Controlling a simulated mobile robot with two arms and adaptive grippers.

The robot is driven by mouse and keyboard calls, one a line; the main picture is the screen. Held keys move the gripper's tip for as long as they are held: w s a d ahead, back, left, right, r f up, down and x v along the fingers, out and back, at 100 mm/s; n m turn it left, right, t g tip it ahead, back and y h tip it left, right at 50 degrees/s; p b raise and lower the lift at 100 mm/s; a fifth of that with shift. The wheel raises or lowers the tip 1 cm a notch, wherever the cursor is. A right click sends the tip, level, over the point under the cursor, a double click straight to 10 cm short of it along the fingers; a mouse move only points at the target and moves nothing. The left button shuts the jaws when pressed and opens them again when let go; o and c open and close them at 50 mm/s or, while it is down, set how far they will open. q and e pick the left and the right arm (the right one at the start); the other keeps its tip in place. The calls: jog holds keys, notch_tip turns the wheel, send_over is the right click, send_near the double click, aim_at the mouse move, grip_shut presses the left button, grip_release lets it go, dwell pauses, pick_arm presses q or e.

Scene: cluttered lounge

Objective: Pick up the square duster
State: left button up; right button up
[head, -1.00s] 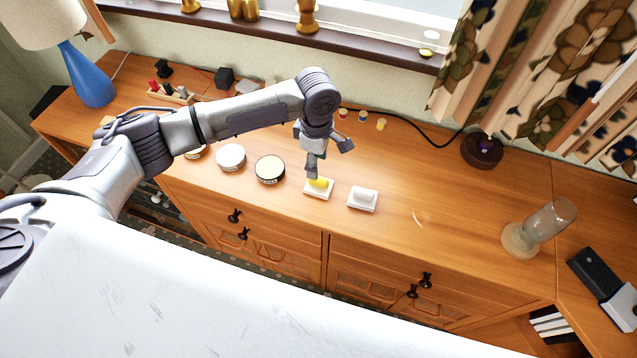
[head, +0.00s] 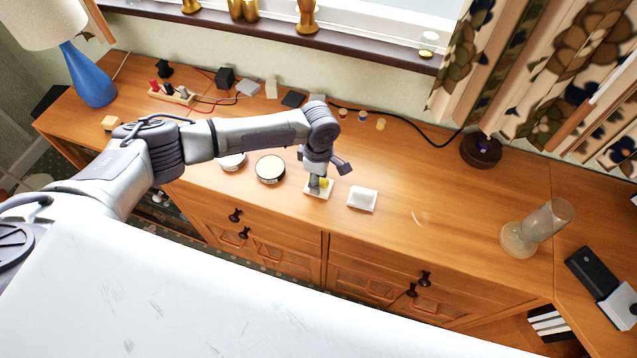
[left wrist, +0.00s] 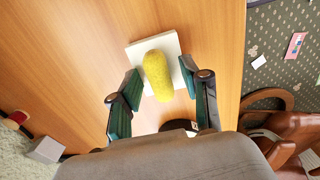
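A white square pad (head: 326,194) with a yellow rounded top (left wrist: 158,76) lies on the wooden cabinet top, near its front edge; it looks like the square duster. In the left wrist view the white pad (left wrist: 134,52) shows beneath the yellow part. My left gripper (left wrist: 162,80) is open, with one finger on each side of the yellow part and a visible gap on both sides. In the head view the gripper (head: 318,188) points down over the pad and partly hides it. My right gripper is not in view.
A white square dish-like piece (head: 362,199) lies close to the right of the pad. A round tin (head: 270,168) stands to the left. A glass vessel (head: 540,228) stands farther right. Small blocks and cables lie toward the wall. The cabinet top (head: 440,200) is clear between dish and glass.

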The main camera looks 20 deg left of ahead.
pick_arm(q)
grip_shut()
jog(key=shift+r, duration=0.1)
notch_tip(320, 180, up, 4)
jog(key=shift+w+f, duration=0.1)
jog(key=shift+f, duration=0.05)
jog(key=s+d+r+b, duration=0.1)
jog(key=s+d+r, duration=0.3)
jog(key=d+r, duration=0.3)
jog(key=d, duration=0.4)
jog(key=shift+b, duration=0.35)
jog(key=shift+r, duration=0.1)
